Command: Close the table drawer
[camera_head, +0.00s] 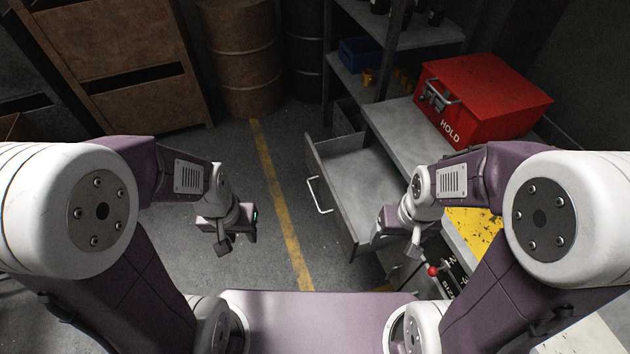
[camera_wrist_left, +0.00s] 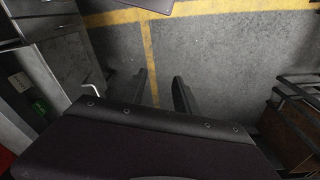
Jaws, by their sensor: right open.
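The table drawer (camera_head: 352,178) is pulled out from the grey table (camera_head: 398,132), with its inside showing. Its front panel faces left and carries a pale bar handle (camera_head: 319,196). My left gripper (camera_head: 228,246) is over the floor to the left of the drawer, apart from the handle. In the left wrist view its two fingers (camera_wrist_left: 162,92) are spread with bare floor between them, and the handle (camera_wrist_left: 94,90) shows to their left. My right gripper (camera_head: 408,254) is open, near the drawer's near right end; whether it touches anything is unclear.
A red box (camera_head: 483,97) marked HOLD stands on the table. A yellow worn panel and a red knob (camera_head: 433,271) are at the lower right. A shelf (camera_head: 385,38) stands behind; barrels (camera_head: 240,55) and a brown cabinet (camera_head: 120,60) stand at the back left. Floor left of the drawer is clear.

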